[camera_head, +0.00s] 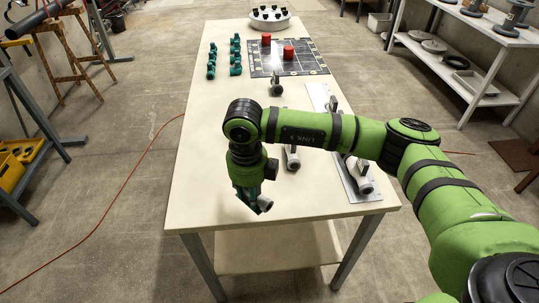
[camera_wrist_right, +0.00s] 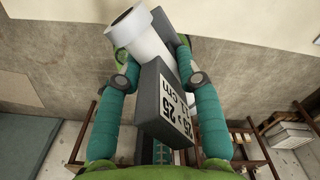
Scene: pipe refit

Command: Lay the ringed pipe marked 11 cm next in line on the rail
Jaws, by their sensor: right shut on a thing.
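My right gripper (camera_head: 250,196) hangs over the near left part of the table, shut on a pale pipe (camera_wrist_right: 148,45) with a dark grey tag block. In the head view only a small end of this pipe (camera_head: 264,204) shows below the gripper. The rail (camera_head: 371,195) is a long metal strip along the table's right side, partly hidden by my right arm. A grey fitting (camera_head: 360,172) sits at its near end. My left gripper is out of view.
Grey pipe pieces stand mid-table, one (camera_head: 292,160) beside my arm and one (camera_head: 276,88) farther back. Green fittings (camera_head: 211,60) stand in rows at the far left. A dark mat (camera_head: 300,47) bears red pieces. A round white tray (camera_head: 270,23) is behind.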

